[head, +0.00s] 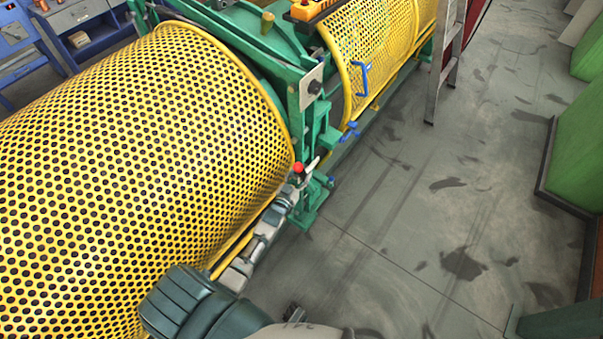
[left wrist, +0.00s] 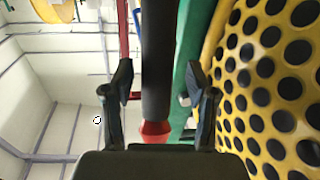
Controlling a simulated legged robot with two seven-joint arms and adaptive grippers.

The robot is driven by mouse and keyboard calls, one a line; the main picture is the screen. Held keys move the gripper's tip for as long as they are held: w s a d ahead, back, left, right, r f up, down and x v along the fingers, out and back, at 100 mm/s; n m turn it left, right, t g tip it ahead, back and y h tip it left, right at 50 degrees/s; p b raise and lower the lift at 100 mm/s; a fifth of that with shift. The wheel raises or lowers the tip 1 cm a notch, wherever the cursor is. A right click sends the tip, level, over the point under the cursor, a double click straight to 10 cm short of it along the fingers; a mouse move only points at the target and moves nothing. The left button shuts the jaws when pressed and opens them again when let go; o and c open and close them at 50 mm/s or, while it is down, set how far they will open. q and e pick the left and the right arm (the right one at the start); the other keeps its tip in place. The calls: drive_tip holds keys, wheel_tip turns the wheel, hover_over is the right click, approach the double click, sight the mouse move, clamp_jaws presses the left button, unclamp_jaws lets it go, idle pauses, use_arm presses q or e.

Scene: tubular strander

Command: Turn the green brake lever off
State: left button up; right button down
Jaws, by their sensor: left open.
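A red knob (head: 298,168) shows at the lower end of the green machine frame, between the two yellow mesh guards. In the left wrist view the red knob (left wrist: 155,131) is at the end of a thick dark bar (left wrist: 156,60). A green bar (left wrist: 184,75) runs beside it. My left gripper (head: 303,183) is at the red knob. Its open fingers (left wrist: 160,92) lie on either side of the dark bar, with gaps on both sides. I cannot tell which part is a green brake lever. My right gripper is not in view.
The large yellow mesh guard (head: 130,180) fills the left, close beside my left arm; a second mesh guard (head: 378,50) with blue handles (head: 361,78) is beyond. A ladder (head: 447,60) stands at the top right. The grey floor (head: 410,220) to the right is clear.

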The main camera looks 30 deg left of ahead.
use_arm(q)
drive_tip(key=shift+w, duration=0.5)
drive_tip(key=shift+d, duration=0.1)
drive_tip(key=shift+r, duration=0.1)
clamp_jaws()
drive_tip(key=shift+w, duration=0.1)
